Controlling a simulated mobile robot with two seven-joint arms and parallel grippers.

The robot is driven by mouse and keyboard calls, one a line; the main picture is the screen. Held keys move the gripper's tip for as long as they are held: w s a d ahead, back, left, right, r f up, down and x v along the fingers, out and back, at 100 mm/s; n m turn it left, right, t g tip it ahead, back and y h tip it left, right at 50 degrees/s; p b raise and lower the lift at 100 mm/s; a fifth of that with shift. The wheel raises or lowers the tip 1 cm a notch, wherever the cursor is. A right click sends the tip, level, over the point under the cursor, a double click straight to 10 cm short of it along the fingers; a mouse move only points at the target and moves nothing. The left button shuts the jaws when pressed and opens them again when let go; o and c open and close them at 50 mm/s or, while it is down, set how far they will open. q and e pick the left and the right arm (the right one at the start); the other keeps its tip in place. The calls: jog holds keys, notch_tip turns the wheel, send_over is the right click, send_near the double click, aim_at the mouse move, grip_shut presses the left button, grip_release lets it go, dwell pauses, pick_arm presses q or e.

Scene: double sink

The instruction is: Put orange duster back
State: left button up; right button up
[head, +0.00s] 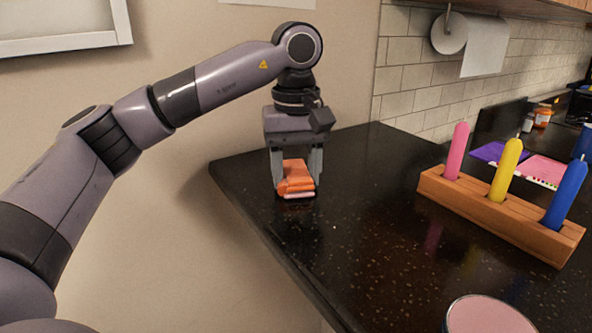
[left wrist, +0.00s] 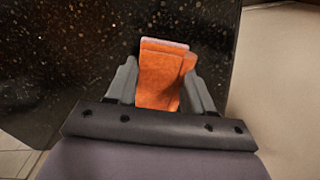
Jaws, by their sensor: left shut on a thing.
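The orange duster (head: 296,172) is at the left end of the black countertop, between the fingers of my left gripper (head: 298,182). It is a small orange block with a pale strip along one edge. My left gripper points down and is shut on it. In the left wrist view the duster (left wrist: 162,76) sits between the two grey fingers (left wrist: 163,88), over the dark counter near its edge. I cannot tell whether the duster touches the counter. My right gripper is not in view.
A wooden block (head: 500,213) holding pink, yellow and blue upright pieces stands on the counter (head: 370,215) at the right. A pink-topped round item (head: 488,316) is at the front. A paper roll (head: 484,48) hangs on the tiled wall. The counter's middle is clear.

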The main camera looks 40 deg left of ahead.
aim_at(296, 175)
pick_arm(q)
jog(key=shift+f, duration=0.15)
jog(key=o, duration=1)
notch_tip(296, 175, up, 12)
jog(key=p, duration=0.3)
jog(key=shift+r+p, duration=0.2)
jog(key=shift+p, duration=0.1)
jog(key=shift+f, duration=0.1)
